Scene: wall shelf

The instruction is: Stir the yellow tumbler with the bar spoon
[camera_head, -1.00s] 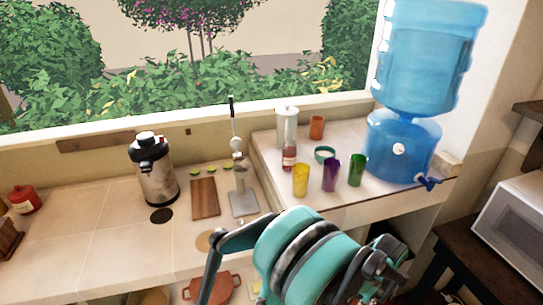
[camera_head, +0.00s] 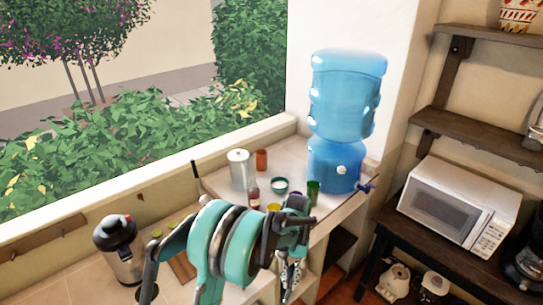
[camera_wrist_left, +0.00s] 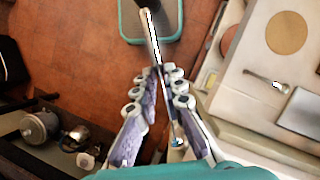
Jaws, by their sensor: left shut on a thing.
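The yellow tumbler (camera_head: 274,207) stands on the raised counter in the head view; only its upper part shows above my left arm. My left gripper (camera_head: 291,272) is in front of the counter, below and a little right of the tumbler and apart from it. In the left wrist view the left gripper (camera_wrist_left: 163,76) is shut on the bar spoon (camera_wrist_left: 153,40), a thin metal rod running lengthwise between the fingers. The spoon is hard to make out in the head view. My right gripper is in no view.
A white canister (camera_head: 239,172) and water dispenser (camera_head: 335,168) stand behind. A microwave (camera_head: 450,205) is at right.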

